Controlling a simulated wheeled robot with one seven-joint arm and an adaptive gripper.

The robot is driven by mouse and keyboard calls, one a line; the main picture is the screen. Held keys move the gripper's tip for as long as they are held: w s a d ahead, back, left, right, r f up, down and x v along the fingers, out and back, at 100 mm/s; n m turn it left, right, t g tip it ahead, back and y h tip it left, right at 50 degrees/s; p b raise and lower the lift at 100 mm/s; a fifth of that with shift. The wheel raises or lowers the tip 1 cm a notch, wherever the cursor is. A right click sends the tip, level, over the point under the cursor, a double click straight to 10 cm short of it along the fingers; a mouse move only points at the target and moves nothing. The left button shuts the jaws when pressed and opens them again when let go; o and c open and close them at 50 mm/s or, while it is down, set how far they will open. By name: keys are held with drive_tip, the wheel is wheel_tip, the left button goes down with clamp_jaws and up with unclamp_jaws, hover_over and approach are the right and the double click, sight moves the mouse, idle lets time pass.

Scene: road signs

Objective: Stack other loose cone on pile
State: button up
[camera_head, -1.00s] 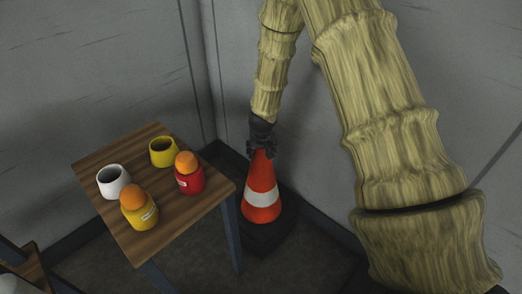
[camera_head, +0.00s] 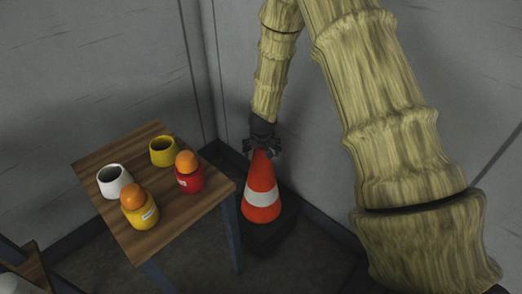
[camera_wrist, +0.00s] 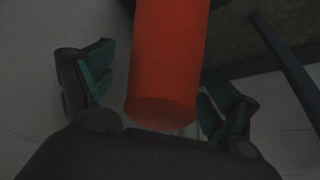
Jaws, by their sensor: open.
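An orange cone (camera_head: 262,201) with a white band stands upright on a dark base in the corner, right of the small table. My gripper (camera_head: 262,148) is at the top of this cone. In the wrist view the cone's orange tip (camera_wrist: 165,70) lies between my gripper's two spread fingers (camera_wrist: 158,95), with a gap visible on each side. The fingers are open and do not clasp it. Whether more cones are stacked beneath cannot be told. No second separate cone shows.
A wooden table (camera_head: 180,222) stands left of the cone. It bears a white cup (camera_head: 114,181), a yellow cup (camera_head: 163,152), a red jar (camera_head: 190,180) and a yellow jar (camera_head: 141,215). Grey walls (camera_head: 110,60) close in behind the cone.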

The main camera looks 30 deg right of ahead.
drive_tip(key=shift+r, duration=0.1)
drive_tip(key=v, duration=1.1)
drive_tip(key=shift+r, duration=0.4)
drive_tip(key=shift+s, duration=0.15)
drive_tip(key=s+a+f+n+g, duration=0.2)
drive_tip(key=s+a+f, duration=0.1)
drive_tip(key=s+f, duration=1.05)
drive_tip(key=s+a+f+n+g, duration=0.1)
drive_tip(key=s+a+f+n, duration=0.15)
drive_tip(key=s+f, duration=1.1)
drive_tip(key=s+a+f+g+y, duration=0.1)
drive_tip(key=s+a, duration=0.2)
drive_tip(key=s, duration=0.3)
drive_tip(key=s+a+f+y, duration=0.1)
drive_tip(key=s+a+f, duration=0.15)
drive_tip(key=s, duration=0.35)
wheel_tip(320, 180, up, 22)
drive_tip(key=p, duration=2.1)
drive_tip(key=shift+a+p, duration=0.2)
drive_tip(key=shift+p, duration=0.1)
drive_tip(key=shift+s+r, duration=0.1)
drive_tip(key=shift+r, duration=0.05)
